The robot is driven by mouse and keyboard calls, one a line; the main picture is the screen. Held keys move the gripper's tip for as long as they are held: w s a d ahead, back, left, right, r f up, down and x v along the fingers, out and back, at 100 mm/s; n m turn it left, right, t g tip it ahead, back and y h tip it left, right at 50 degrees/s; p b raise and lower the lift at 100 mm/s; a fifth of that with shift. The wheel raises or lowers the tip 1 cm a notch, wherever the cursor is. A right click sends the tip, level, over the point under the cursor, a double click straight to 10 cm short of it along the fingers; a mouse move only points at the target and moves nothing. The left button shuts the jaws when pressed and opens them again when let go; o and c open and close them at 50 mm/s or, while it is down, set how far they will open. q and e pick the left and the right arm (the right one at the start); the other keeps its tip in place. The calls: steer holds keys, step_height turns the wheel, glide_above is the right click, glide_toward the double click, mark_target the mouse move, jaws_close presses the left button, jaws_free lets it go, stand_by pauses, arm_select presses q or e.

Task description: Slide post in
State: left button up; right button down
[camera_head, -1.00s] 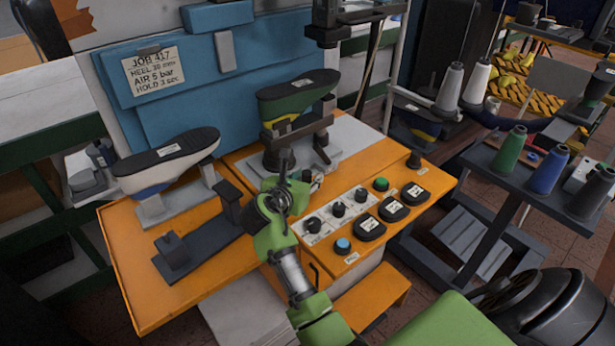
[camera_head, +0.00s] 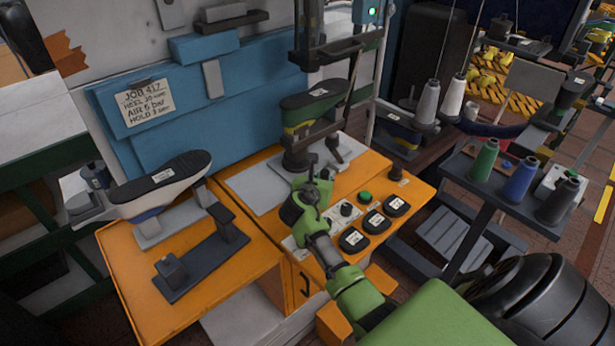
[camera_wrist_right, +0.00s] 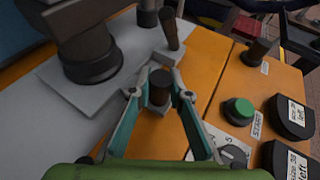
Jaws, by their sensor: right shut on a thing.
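A dark post (camera_head: 296,158) with a broad round foot stands on the grey plate and carries a green, yellow and black shoe last (camera_head: 318,103). In the right wrist view, the post's foot (camera_wrist_right: 92,62) rests on the pale grey plate (camera_wrist_right: 70,104), left of my right gripper. My right gripper (camera_wrist_right: 160,92) is shut on a short dark knob (camera_wrist_right: 160,86) with a small grey block under it, beside the plate's edge. In the head view my right gripper (camera_head: 313,174) is just in front of the post, and its fingers hide the knob. My left gripper is not seen.
Right of the gripper is a control panel with a green button (camera_head: 365,197) and several black labelled pads (camera_head: 375,219). A second last (camera_head: 160,186) and a dark bracket (camera_head: 203,262) stand on the left orange bench. The press column (camera_head: 310,45) rises behind.

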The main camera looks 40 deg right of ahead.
mark_target(343, 162)
steer(key=d, duration=0.2)
steer(key=d+p, duration=0.1)
steer(key=d, duration=0.3)
steer(key=shift+w+d+r, duration=0.1)
steer(key=shift+w+d, duration=0.15)
steer(key=shift+d, duration=0.15)
steer(key=shift+r, duration=0.1)
steer(key=c, duration=1.9)
jaws_free()
steer(key=shift+d, duration=0.1)
steer(key=shift+d+f, duration=0.15)
steer(key=shift+f, duration=0.05)
steer(key=shift+s+a, duration=0.1)
steer(key=shift+a, duration=0.25)
steer(key=v, duration=1.1)
steer(key=shift+s+r, duration=0.1)
steer(key=shift+s, duration=0.15)
